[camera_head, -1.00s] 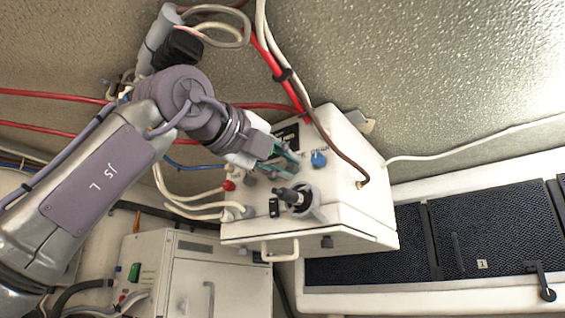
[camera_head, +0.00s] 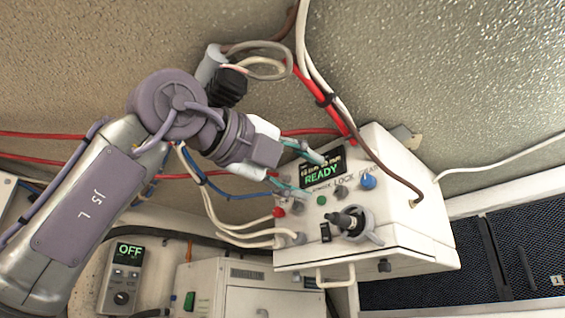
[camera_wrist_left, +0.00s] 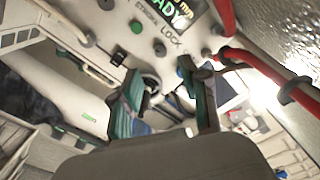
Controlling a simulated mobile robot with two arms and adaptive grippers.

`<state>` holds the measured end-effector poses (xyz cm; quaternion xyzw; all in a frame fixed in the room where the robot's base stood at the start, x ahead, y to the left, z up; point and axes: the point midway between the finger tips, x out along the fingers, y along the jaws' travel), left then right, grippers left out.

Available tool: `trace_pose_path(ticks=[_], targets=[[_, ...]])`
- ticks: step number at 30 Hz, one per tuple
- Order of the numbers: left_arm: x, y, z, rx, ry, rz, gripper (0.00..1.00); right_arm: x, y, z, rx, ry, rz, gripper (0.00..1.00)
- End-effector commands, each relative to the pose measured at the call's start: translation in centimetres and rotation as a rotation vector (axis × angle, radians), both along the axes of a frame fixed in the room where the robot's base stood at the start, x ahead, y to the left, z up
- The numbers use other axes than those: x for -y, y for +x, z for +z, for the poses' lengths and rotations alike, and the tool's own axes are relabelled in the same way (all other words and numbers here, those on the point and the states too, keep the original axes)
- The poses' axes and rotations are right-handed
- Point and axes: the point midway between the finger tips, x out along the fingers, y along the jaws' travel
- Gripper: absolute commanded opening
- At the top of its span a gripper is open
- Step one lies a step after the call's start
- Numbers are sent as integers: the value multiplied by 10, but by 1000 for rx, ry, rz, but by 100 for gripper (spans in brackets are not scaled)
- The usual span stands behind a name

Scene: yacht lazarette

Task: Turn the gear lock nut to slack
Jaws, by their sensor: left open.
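The white control box (camera_head: 420,225) is on the wall side, its sloped panel facing up. On it, a grey collar with a projecting lug (camera_head: 372,236) surrounds a black handle (camera_head: 345,221); this looks like the gear lock nut, though I cannot be sure. A small grey knob (camera_head: 341,192) sits under the word LOCK, beside a blue knob (camera_head: 368,181). My left gripper (camera_head: 316,177) is open and empty, over the panel's left side near the display, apart from the collar. In the left wrist view its fingers (camera_wrist_left: 167,105) frame a dark round part (camera_wrist_left: 151,84). My right gripper is not in view.
A display (camera_head: 322,175) reads READY. A red knob (camera_head: 278,212) and white hoses (camera_head: 235,228) are at the box's left. A brown cable (camera_head: 385,172) crosses its top. A unit reading OFF (camera_head: 128,265) stands lower left. Red cables run behind my arm.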

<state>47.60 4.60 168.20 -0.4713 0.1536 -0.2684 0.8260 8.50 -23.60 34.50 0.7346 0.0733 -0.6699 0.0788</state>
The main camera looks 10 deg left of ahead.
Motion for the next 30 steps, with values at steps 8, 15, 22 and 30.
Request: trace_pose_path(ticks=[8, 15, 22, 30], targets=[[-24, -33, 0, 0, 0, 0, 45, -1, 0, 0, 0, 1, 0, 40], [-27, -38, -1, -1, 1, 0, 45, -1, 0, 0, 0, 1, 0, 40], [-27, -38, -1, -1, 1, 0, 45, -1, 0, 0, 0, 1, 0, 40], [-27, -38, 0, -1, 1, 0, 45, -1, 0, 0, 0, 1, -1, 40]])
